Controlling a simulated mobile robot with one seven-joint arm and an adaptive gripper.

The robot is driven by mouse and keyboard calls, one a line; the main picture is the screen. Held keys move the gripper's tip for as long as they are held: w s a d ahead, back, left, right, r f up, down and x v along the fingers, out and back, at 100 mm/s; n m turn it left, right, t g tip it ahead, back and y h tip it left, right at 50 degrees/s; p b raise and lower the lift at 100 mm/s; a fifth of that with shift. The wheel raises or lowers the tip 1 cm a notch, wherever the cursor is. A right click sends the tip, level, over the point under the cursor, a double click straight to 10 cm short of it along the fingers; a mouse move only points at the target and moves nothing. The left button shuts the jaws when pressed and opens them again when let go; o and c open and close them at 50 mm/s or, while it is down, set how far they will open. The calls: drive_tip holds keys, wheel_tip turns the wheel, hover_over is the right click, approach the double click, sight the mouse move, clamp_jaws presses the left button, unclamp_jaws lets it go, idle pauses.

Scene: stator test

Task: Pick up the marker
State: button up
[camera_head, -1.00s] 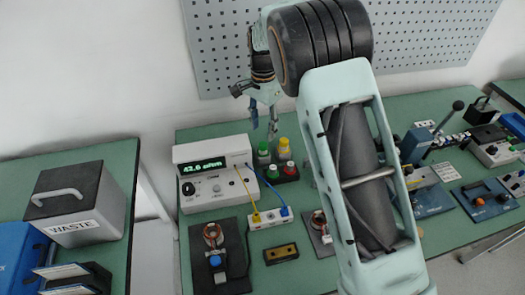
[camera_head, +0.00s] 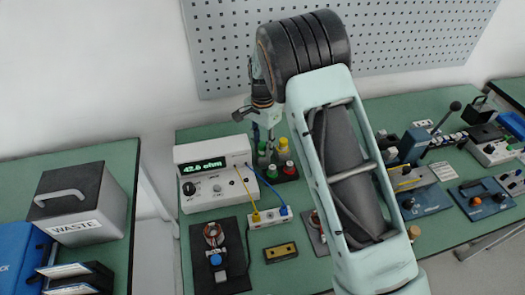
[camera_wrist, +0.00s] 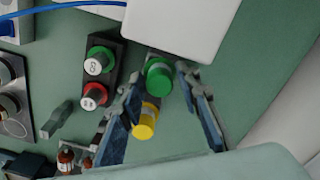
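Two capped cylinders, likely markers, stand upright side by side at the back of the bench. The green-capped one (camera_wrist: 159,79) and the yellow-capped one (camera_wrist: 146,123) show from above in the wrist view. The yellow cap also shows in the head view (camera_head: 283,143). My gripper (camera_wrist: 160,80) is open, its fingers spread to both sides of the green cap. No contact is visible. In the head view my gripper (camera_head: 264,142) points down just above the green-capped one, partly hiding it.
The white meter (camera_head: 211,187) reading 42.6 ohm is to the left. A pegboard (camera_head: 225,60) is on the wall behind. A grey WASTE bin (camera_head: 110,205) stands on the left table.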

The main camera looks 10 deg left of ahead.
clamp_jaws()
drive_tip(key=shift+r, duration=0.2)
